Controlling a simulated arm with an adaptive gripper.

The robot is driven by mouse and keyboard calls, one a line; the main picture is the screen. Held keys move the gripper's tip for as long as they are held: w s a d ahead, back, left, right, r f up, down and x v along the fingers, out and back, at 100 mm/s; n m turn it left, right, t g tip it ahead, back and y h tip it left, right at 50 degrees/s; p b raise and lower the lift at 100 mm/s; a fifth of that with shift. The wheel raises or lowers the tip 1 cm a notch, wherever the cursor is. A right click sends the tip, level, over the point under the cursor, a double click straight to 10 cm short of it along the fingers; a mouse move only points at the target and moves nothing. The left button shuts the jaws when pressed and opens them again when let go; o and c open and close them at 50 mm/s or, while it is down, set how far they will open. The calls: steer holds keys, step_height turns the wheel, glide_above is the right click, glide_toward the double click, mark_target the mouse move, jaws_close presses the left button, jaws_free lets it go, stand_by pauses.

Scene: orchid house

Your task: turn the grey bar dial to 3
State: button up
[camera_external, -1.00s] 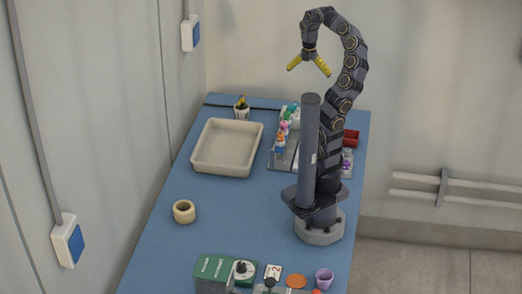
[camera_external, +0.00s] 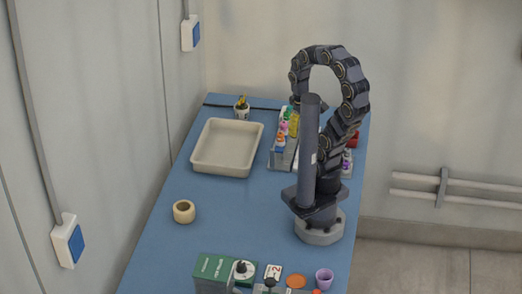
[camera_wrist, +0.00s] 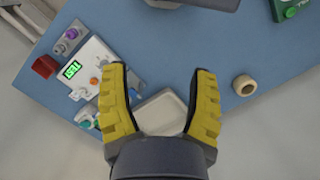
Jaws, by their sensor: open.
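A green box (camera_external: 212,270) at the table's near edge carries a white round dial face with a dark-greyish knob (camera_external: 242,267). Part of the green box also shows at the top right of the wrist view (camera_wrist: 292,10).
A cream tray (camera_external: 198,164) stands at the back left, with a pen cup (camera_external: 242,110) behind it. A tape roll (camera_external: 184,212) lies at the left. A purple cup (camera_external: 324,279) and an orange disc (camera_external: 296,281) are at the near edge. The middle of the table is clear.

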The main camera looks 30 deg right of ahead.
steer(key=w+d+f+n, duration=0.4)
steer(key=d+f+n, duration=0.1)
steer(key=f+n, duration=0.1)
steer(key=w+d+f+n+t, duration=0.1)
steer(key=w+d+f+n, duration=0.4)
steer(key=n, duration=0.3)
steer(key=w+d+f+n, duration=0.5)
steer(key=f+n, duration=0.2)
steer(key=shift+w+d+f+t, duration=0.1)
steer(key=shift+w+f+t, duration=0.05)
steer(key=shift+f+t, duration=0.2)
steer(key=shift+d+f+n, duration=0.15)
steer(key=shift+f+n, duration=0.4)
steer(key=shift+n, duration=0.05)
steer(key=shift+w+f, duration=0.1)
steer(key=shift+f, duration=3.55)
jaws_close()
